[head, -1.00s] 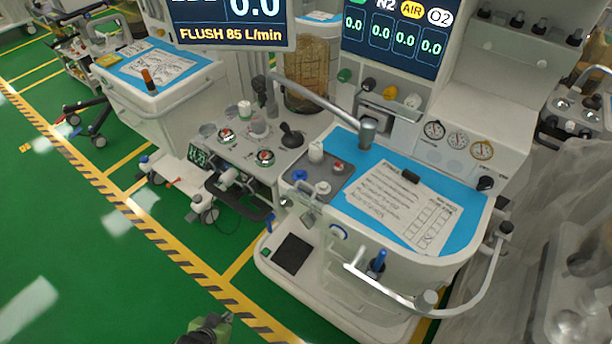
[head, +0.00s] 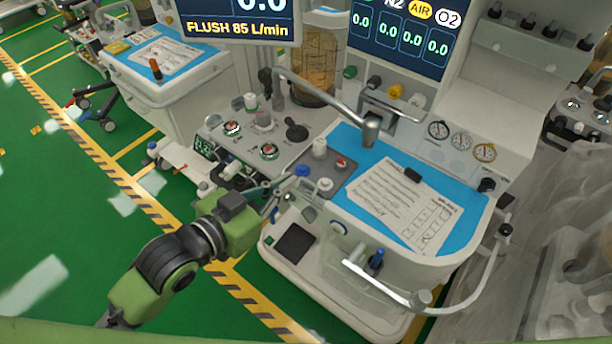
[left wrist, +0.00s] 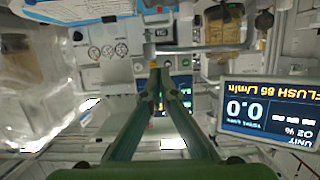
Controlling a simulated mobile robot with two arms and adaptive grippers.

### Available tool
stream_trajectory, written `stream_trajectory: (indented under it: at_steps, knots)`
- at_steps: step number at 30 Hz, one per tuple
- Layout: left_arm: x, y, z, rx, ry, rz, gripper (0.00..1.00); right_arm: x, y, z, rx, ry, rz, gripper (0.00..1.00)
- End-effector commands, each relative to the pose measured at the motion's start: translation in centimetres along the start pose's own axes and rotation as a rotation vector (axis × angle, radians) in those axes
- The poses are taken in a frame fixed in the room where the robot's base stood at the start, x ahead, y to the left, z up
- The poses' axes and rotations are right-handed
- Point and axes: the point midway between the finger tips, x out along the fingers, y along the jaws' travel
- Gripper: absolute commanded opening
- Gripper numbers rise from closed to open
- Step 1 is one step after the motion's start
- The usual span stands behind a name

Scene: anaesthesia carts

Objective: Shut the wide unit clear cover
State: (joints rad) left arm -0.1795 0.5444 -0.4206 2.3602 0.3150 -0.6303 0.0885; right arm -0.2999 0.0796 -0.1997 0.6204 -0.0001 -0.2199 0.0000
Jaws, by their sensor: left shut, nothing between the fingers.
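The wide unit (head: 375,245) is a white anaesthesia cart with a blue-topped work surface, in the middle and right of the head view. I cannot make out its clear cover for certain. A see-through canister with amber contents (head: 314,72) stands behind the control panel; it also shows in the left wrist view (left wrist: 222,28). My left gripper (head: 275,196) is shut and empty, in front of the unit's left side near the small grey tray. In the left wrist view its green fingers (left wrist: 158,78) converge towards their tips. My right gripper is out of view.
A metal arm (head: 330,100) reaches over the work surface. A curved rail (head: 465,295) wraps the front right corner. A second cart (head: 165,70) stands at the back left. Crinkled translucent sheeting (head: 570,215) hangs at the right. Green floor (head: 60,220) is open at the left.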

Motion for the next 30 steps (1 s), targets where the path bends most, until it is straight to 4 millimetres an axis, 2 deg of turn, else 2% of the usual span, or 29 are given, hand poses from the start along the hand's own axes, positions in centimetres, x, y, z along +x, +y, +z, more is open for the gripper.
stream_trajectory:
  at_steps: [5,13,18,22,30]
  knots:
    - [2.3,0.0,-0.3,-0.003,0.002,0.000,0.00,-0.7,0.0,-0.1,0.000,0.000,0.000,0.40]
    - [7.4,0.0,-0.3,-0.002,0.001,-0.001,0.00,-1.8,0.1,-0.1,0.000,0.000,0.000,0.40]
    - [9.8,0.0,0.2,-0.001,-0.003,-0.001,0.00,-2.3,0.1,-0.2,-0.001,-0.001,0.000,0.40]
    - [8.8,0.0,2.4,-0.002,-0.005,-0.001,0.00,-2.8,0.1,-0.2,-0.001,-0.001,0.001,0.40]
    - [8.3,-0.1,3.8,0.000,-0.001,-0.002,0.00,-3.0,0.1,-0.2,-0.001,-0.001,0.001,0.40]
